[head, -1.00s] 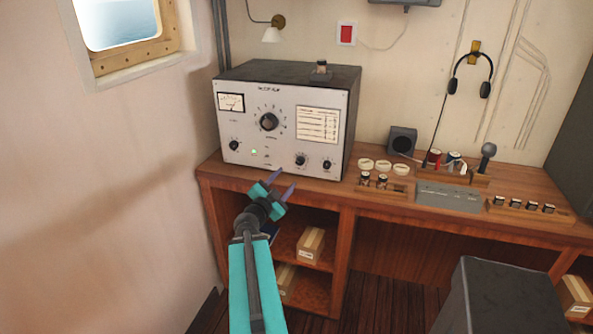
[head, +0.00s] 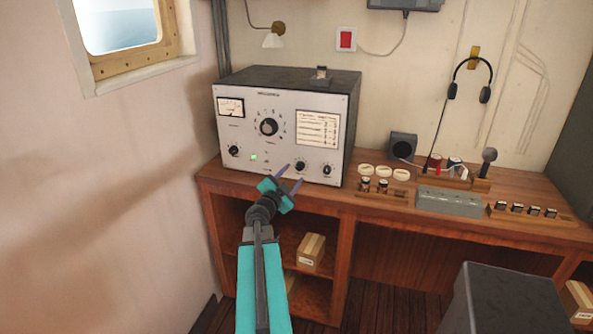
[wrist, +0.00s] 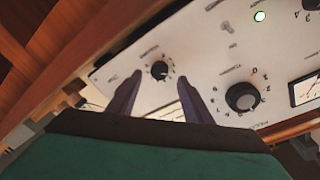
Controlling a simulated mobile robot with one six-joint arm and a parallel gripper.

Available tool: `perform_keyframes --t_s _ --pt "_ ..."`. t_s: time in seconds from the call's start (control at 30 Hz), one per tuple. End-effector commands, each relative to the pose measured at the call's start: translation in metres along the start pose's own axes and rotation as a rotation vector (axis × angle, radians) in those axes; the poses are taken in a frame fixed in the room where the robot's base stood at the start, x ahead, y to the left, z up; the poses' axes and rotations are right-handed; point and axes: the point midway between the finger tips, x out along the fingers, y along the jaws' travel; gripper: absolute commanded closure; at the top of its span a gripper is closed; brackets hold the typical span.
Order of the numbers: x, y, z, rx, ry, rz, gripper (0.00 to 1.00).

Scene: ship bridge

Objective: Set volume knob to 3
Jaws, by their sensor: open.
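The radio's control panel (head: 285,140) carries several dark knobs. A small lower knob (head: 300,166) is the left one of the pair at bottom right. It appears to be the small knob in the wrist view (wrist: 159,70), with a blurred label and scale; I cannot read the label or pointer setting. My gripper (head: 291,174) is open and empty, in front of the panel's lower edge near this knob. In the wrist view the fingertips (wrist: 160,80) lie to either side of the knob, apparently short of it. The big dial knob (wrist: 242,97) lies to the right there.
The radio stands on a wooden desk (head: 380,210) with open shelves below. A green lamp (head: 253,157) is lit on the panel. A speaker (head: 403,147) and several small items stand to the right. A grey block (head: 505,298) is at front right.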

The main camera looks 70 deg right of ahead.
Motion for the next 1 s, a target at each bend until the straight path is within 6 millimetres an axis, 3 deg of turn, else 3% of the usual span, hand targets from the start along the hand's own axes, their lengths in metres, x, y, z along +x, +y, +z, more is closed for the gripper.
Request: perform_keyframes --t_s 0.5,0.97,1.0 --pt "0.045 -0.001 0.0 0.0 0.0 0.0 0.54" --pt "0.049 0.0 0.0 0.0 0.0 0.0 0.54" --pt "0.049 0.0 0.0 0.0 0.0 0.0 0.59"
